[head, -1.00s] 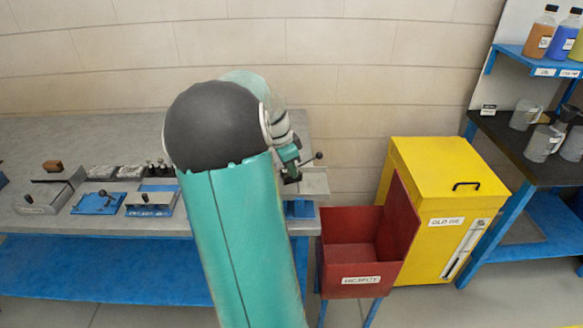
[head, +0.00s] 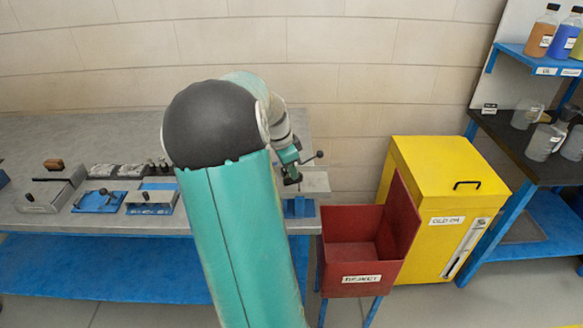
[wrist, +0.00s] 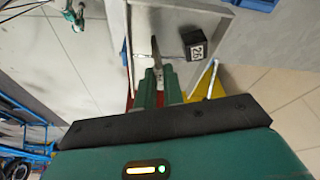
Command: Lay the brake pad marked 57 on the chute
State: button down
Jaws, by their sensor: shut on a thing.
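My gripper (head: 291,176) is at the right end of the bench, over a grey plate-like fixture (head: 316,182) that may be the chute. In the wrist view my gripper (wrist: 158,80) is shut on a thin dark piece (wrist: 155,48), seen nearly edge-on. It may be the brake pad; I can read no number on it. A grey tray-like surface with a raised rim (wrist: 228,32) lies beyond the fingertips. A black block (wrist: 195,44) with a white two-digit label stands there, right of the held piece. My arm hides part of the bench.
A red open bin (head: 352,254) stands right of the bench (head: 90,135), with a yellow lidded bin (head: 440,200) behind it. Blue fixtures (head: 98,201) sit on the bench at left. A black-knobbed lever (head: 319,154) shows beside my gripper. Shelves (head: 545,150) stand far right.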

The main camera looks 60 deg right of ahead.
jog(key=shift+f, duration=0.6)
dwell(0.8)
jog(key=c, duration=1.4)
grip_release()
jog(key=shift+c, duration=0.2)
jog(key=shift+r, duration=0.1)
jog(key=shift+r, duration=3.45)
